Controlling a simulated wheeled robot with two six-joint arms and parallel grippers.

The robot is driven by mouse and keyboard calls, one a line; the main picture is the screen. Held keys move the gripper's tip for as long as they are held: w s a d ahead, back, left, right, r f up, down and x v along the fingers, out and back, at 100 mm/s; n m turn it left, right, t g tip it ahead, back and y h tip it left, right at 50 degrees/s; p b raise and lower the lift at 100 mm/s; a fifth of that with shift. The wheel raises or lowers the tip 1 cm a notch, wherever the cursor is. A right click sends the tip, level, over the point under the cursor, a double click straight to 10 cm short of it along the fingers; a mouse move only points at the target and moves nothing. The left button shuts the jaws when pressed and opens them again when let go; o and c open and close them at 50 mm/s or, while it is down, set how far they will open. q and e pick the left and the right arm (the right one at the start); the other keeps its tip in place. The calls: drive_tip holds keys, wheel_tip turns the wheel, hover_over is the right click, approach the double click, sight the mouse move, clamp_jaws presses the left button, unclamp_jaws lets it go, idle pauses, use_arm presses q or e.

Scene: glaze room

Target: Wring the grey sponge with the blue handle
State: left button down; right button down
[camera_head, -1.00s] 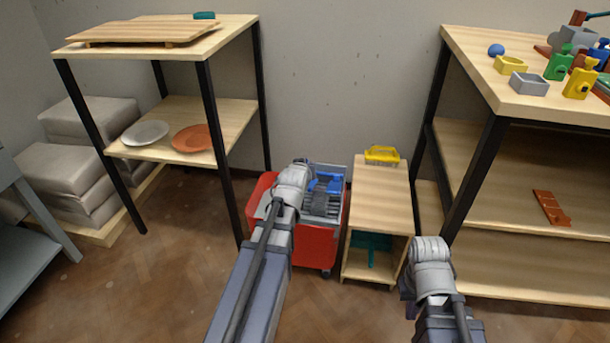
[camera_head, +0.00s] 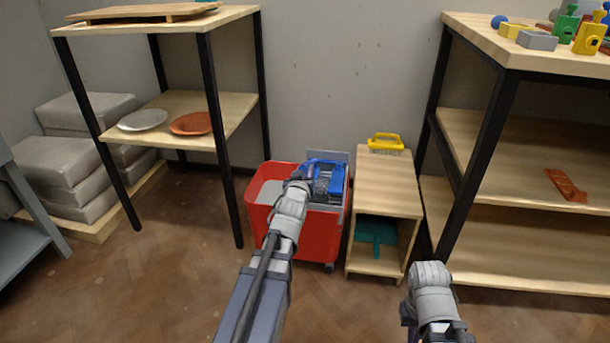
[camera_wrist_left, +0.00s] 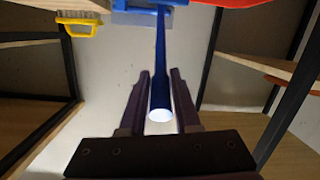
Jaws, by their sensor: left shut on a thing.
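The blue handle (camera_wrist_left: 161,50) is a long bar between the two fingers of my left gripper (camera_wrist_left: 160,73), which is shut on it. The bar runs to a blue part at the top edge of the left wrist view. In the head view my left gripper (camera_head: 320,188) is over the red bucket (camera_head: 317,236), at the blue frame (camera_head: 326,171) of the wringer on top. My arm covers part of the wringer, and I cannot make out the grey sponge. My right gripper (camera_head: 430,275) is low on the right, apart from everything; its fingers are hidden.
A small wooden cabinet (camera_head: 386,190) stands right of the bucket, with a yellow brush (camera_head: 385,143) on top and a teal thing (camera_head: 376,234) inside. Black-legged shelves stand left (camera_head: 224,160) and right (camera_head: 482,160). Floor in front is clear.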

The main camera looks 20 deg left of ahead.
use_arm(q)
drive_tip(key=shift+s+a+f, duration=0.2)
drive_tip(key=shift+a+f, duration=0.05)
drive_tip(key=shift+a, duration=0.05)
use_arm(e)
drive_tip(key=shift+f, duration=0.3)
